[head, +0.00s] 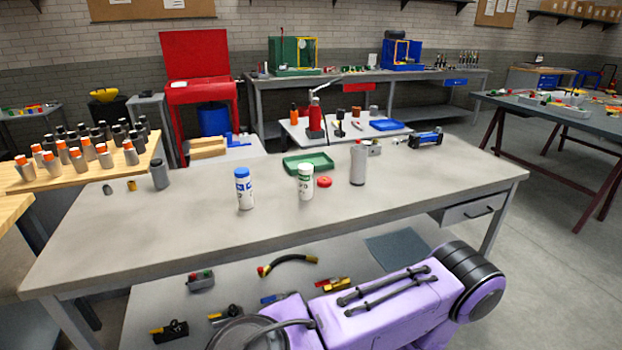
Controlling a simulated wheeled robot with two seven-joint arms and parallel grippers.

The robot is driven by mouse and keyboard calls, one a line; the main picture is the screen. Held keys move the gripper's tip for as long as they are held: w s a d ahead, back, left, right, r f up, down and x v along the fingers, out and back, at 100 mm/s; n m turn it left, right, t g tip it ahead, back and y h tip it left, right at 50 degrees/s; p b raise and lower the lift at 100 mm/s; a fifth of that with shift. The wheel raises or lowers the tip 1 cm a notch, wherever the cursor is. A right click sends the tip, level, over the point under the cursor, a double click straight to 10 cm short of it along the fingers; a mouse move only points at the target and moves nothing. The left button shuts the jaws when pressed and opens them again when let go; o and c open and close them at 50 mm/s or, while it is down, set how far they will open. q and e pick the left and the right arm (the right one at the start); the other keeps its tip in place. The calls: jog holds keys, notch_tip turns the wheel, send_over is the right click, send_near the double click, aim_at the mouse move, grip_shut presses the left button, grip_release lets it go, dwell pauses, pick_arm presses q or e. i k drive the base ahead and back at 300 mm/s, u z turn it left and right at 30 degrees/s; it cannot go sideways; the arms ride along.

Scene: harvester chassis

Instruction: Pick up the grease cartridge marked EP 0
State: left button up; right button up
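Two white cartridges stand upright on the grey workbench (120,240). One has a blue cap and blue marking (244,190). The other has a white cap and green marking (305,184). The lettering is too small to read, so I cannot tell which one is marked EP 0. Neither gripper is in view.
A red round piece (324,182) and a green tray (308,163) lie near the white cartridges. Several orange-capped and dark bottles cover a wooden table (40,183) at the left. The bench's front left and right are clear. A lower shelf holds several hoses and fittings.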

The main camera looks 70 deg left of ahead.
aim_at(305, 169)
jog(key=u, duration=0.55)
jog(key=i, duration=0.75)
jog(key=u, duration=0.8)
